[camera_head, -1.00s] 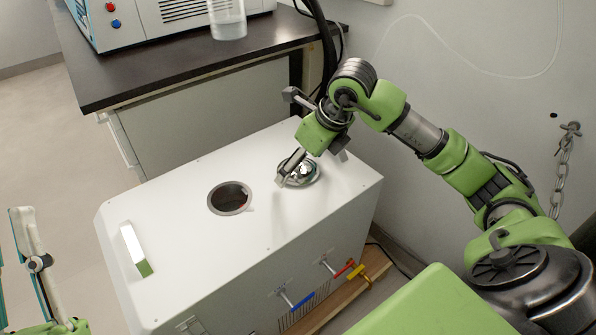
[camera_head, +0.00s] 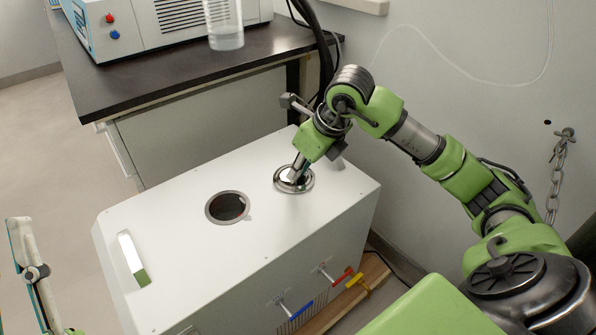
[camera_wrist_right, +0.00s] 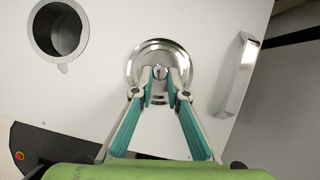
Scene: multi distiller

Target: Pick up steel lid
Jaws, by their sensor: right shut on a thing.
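The steel lid (camera_head: 293,187) is a shiny round disc on the right part of the white box's top, beside the open round hole (camera_head: 228,207). In the right wrist view the lid (camera_wrist_right: 146,52) shows with a small knob in its middle. My right gripper (camera_head: 295,177) reaches down onto the lid, and its two teal fingers (camera_wrist_right: 159,74) are closed on the knob. The lid looks flat on the box top or very near it; I cannot tell if there is a gap.
The white box (camera_head: 290,235) has a handle (camera_head: 133,258) on its left end, and blue and red valves on its front. A dark bench (camera_head: 180,58) behind it carries a clear beaker (camera_head: 224,28) and a machine. The wall stands close on the right.

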